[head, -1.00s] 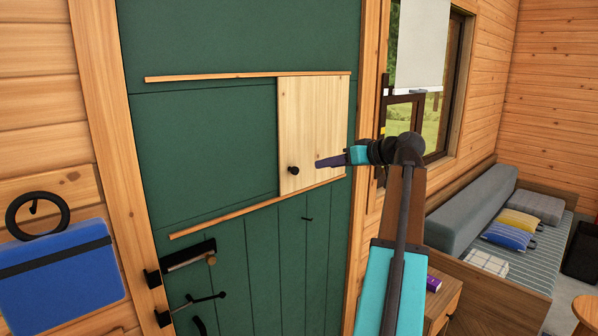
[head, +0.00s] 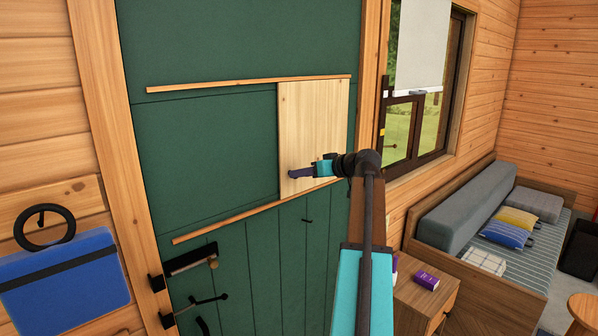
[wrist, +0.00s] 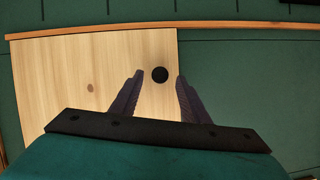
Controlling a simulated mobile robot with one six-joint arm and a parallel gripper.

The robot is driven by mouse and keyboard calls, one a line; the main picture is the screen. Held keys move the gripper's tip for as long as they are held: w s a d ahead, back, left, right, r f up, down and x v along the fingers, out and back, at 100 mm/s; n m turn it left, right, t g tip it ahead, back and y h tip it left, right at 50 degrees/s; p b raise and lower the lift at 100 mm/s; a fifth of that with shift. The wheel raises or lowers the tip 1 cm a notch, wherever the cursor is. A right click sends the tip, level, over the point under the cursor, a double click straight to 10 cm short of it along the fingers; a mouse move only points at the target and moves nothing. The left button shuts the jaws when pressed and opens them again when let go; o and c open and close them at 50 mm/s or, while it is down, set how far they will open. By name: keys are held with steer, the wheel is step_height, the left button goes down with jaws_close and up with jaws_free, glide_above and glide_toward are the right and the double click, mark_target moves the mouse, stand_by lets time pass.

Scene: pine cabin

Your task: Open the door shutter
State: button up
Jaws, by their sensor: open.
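The door shutter (head: 310,125) is a pale wooden panel between two wooden rails on the green door (head: 200,150). It sits at the right end of the rails. Its round black knob (wrist: 160,74) is near the shutter's free edge in the wrist view. My gripper (head: 291,175) is at the knob in the head view and hides most of it. In the wrist view my gripper (wrist: 158,76) is open, with one finger on each side of the knob. I cannot tell if either finger touches it.
The upper rail (head: 240,82) and lower rail (head: 225,222) run left past the shutter, with bare door between them. A black latch (head: 190,258) is lower left. A blue bag (head: 65,275) hangs at left. A wooden cabinet (head: 420,300) and sofa (head: 470,205) are at right.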

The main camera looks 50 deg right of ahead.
steer(key=shift+x, duration=1.1)
jaws_close()
